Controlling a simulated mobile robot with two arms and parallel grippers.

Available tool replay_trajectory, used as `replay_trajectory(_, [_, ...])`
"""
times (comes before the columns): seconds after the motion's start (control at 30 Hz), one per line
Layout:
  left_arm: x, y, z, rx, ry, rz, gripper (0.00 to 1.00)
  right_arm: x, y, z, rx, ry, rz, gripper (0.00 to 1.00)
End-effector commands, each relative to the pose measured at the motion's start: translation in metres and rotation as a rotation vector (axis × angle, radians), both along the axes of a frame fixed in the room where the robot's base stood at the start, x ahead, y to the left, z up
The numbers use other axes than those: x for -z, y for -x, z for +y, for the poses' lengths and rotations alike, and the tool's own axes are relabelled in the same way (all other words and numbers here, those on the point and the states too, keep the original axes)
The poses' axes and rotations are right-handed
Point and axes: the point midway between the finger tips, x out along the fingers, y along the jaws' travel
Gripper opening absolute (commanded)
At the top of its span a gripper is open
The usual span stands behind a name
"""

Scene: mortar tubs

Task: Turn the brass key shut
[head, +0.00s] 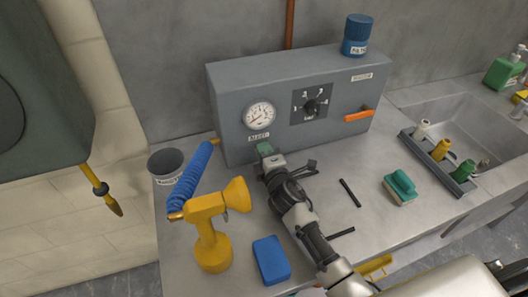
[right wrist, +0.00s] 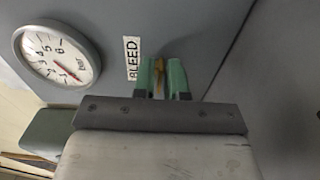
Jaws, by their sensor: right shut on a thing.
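The brass key (right wrist: 159,78) shows in the right wrist view as a narrow brass piece on the grey box front, beside the BLEED label (right wrist: 131,58). My right gripper (right wrist: 163,80) is shut on it, with a green finger on each side. In the head view my right gripper (head: 265,149) is at the lower front of the grey box (head: 290,95), just below the BLEED label (head: 259,137). The key is hidden there by the gripper. How far the key is turned is hard to tell. My left gripper is not in view.
A gauge (head: 260,116), a dial (head: 311,106) and an orange lever (head: 358,115) are on the box. A grey cup (head: 166,165) is left, a sink (head: 470,120) right.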

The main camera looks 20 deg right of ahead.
Motion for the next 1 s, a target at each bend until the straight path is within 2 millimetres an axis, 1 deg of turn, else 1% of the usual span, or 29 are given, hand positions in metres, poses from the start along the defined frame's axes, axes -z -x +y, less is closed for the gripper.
replay_trajectory(0.43, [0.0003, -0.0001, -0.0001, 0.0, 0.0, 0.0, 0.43, 0.001, 0.0003, -0.0001, 0.001, -0.01, 0.002, 0.0])
replay_trajectory(0.47, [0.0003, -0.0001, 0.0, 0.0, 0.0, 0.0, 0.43, 0.0009, 0.0003, -0.0001, 0.001, -0.01, 0.002, 0.14])
replay_trajectory(0.6, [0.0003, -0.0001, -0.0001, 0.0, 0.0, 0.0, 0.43, 0.0008, 0.0002, -0.0001, 0.0, -0.01, 0.002, 0.36])
replay_trajectory(0.87, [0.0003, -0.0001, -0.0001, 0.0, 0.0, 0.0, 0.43, 0.0004, 0.0005, -0.0001, 0.0, -0.009, 0.001, 0.36])
replay_trajectory(1.0, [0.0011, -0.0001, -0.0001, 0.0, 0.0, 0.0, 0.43, 0.0012, 0.0095, -0.0006, 0.0, -0.009, 0.001, 0.36])
